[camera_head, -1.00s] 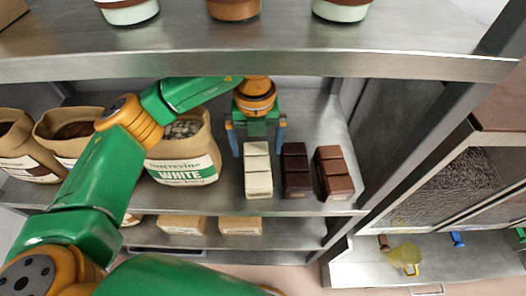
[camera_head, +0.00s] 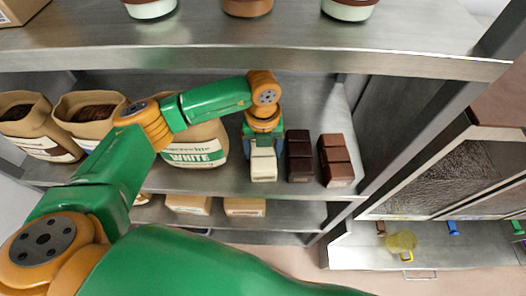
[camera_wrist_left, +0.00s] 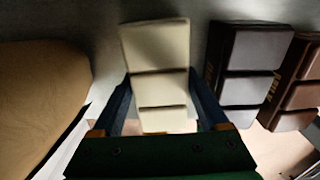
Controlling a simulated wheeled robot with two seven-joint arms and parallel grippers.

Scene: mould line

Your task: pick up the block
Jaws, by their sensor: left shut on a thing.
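A white block (camera_head: 263,168) made of stacked segments stands near the front edge of a metal shelf (camera_head: 225,184). My left gripper (camera_head: 263,148) comes down over it from behind and above, its fingers on either side. In the left wrist view the white block (camera_wrist_left: 160,75) sits between the two blue fingers of the left gripper (camera_wrist_left: 163,103), which is shut on it. The block looks level with its neighbours, apparently still on the shelf. Its upper back is partly hidden by the gripper in the head view. My right gripper is not in view.
A dark brown block (camera_head: 299,158) stands close to the right, then a milk-brown block (camera_head: 336,160). A paper sack labelled WHITE (camera_head: 195,155) is close on the left.

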